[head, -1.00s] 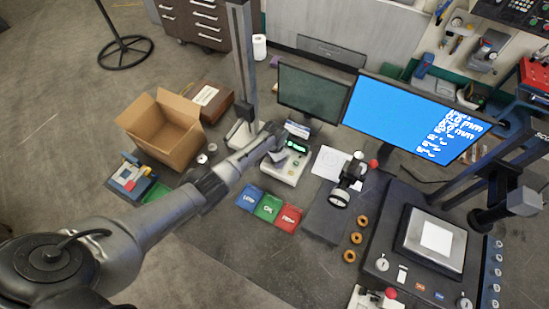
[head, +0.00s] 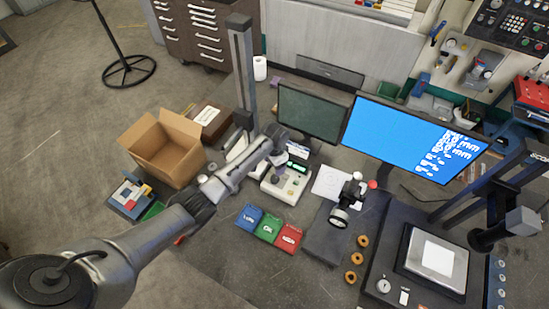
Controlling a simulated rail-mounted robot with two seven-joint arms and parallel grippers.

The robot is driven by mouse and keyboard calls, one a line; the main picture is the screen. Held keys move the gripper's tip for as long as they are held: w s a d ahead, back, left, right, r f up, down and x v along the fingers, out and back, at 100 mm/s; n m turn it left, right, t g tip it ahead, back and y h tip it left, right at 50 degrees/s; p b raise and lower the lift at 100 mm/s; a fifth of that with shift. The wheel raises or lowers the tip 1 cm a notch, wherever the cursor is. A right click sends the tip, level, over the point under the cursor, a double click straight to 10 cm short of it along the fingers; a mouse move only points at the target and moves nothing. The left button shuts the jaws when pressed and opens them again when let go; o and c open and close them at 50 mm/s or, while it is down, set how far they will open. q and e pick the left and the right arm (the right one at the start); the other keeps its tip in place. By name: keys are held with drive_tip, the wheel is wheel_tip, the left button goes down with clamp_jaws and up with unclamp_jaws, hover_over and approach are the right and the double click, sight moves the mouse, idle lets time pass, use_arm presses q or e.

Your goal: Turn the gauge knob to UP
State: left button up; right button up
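A white bench gauge (head: 285,183) with a small lit green display (head: 297,166) stands on the bench, in front of the dark monitor. Small controls show on its sloping front, but which one is the knob and where it points are too small to tell. My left arm reaches in from the lower left, and its wrist end is above and just left of the gauge. My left gripper (head: 263,160) is small and partly hidden by the arm there; its finger opening and any contact with the gauge cannot be made out. My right gripper is not in view.
Blue, green and red trays (head: 268,230) lie in front of the gauge. An open cardboard box (head: 165,150) stands left. A dark upright column (head: 243,70) rises behind my arm.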

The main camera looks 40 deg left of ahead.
use_arm(q)
drive_tip(key=shift+r, duration=1.7)
drive_tip(key=w+d+r+n+t+y, duration=0.1)
drive_tip(key=w+d+r+t, duration=0.15)
drive_tip(key=r, duration=0.45)
drive_tip(key=w+d+r+t+y, duration=0.15)
drive_tip(key=r+t, duration=0.25)
drive_tip(key=r, duration=0.4)
drive_tip(key=s+d+r+t, duration=0.2)
drive_tip(key=s+d+r, duration=0.1)
drive_tip(key=r, duration=0.1)
drive_tip(key=s+d+f+h, duration=0.1)
drive_tip(key=s+d+f, duration=0.15)
drive_tip(key=s, duration=0.55)
drive_tip(key=s+d+f+h, duration=0.1)
drive_tip(key=s+d, duration=0.2)
drive_tip(key=s, duration=0.6)
drive_tip(key=s+f+g+p, duration=0.1)
drive_tip(key=s+f+g, duration=0.1)
drive_tip(key=s+f, duration=0.4)
drive_tip(key=s+d+f+g, duration=0.1)
drive_tip(key=s+f+g, duration=0.2)
drive_tip(key=s, duration=1)
wheel_tip(320, 180, down, 4)
drive_tip(key=shift+s+d+r+h+p, duration=0.1)
drive_tip(key=shift+s+d+h+p, duration=0.2)
drive_tip(key=shift+s+h+p, duration=0.1)
